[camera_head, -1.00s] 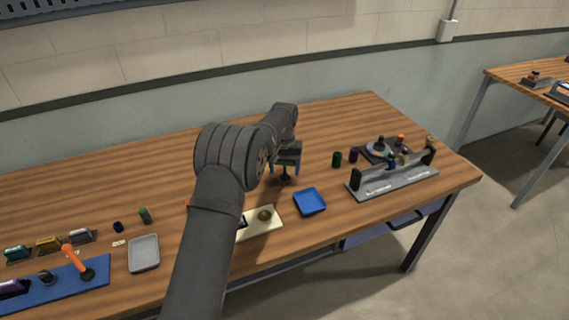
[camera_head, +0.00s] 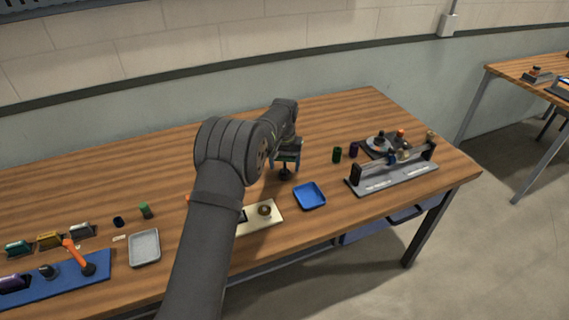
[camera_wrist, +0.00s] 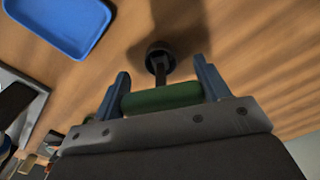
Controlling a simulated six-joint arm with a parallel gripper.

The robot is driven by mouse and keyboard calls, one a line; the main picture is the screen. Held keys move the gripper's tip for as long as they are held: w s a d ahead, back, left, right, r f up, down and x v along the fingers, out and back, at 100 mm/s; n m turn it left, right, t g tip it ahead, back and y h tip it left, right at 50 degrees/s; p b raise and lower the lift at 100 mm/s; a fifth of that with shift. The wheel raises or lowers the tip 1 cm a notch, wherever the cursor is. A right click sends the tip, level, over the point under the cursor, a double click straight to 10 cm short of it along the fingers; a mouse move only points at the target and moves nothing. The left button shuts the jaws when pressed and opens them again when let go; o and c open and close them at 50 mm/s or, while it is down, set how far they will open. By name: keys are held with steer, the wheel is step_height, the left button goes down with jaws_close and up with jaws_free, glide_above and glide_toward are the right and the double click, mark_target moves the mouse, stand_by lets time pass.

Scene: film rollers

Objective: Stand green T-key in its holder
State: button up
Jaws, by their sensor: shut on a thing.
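My gripper (camera_wrist: 160,92) is shut on the green T-key (camera_wrist: 163,97), with its blue fingers at the two ends of the green crossbar. The key's dark shank runs away from the crossbar to a round black piece (camera_wrist: 160,55) near the wood table. I cannot tell whether that piece is the key's own end or its holder. In the head view my gripper (camera_head: 286,155) hangs over the middle of the table, pointing down, and the round black piece (camera_head: 285,174) shows just beneath it. The arm hides part of the table behind it.
A blue tray (camera_head: 309,196) lies just right of and nearer than my gripper. A cream board (camera_head: 262,220) lies in front, partly behind my arm. Dark green (camera_head: 337,155) and purple (camera_head: 353,150) cylinders and a grey rack (camera_head: 400,177) stand to the right.

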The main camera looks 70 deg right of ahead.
steer(key=shift+f, duration=0.1)
stand_by(0.3)
steer(key=o, duration=1.4)
steer(key=shift+o, duration=0.5)
steer(key=shift+r, duration=3.5)
steer(key=shift+f, duration=0.1)
steer(key=shift+f, duration=3.3)
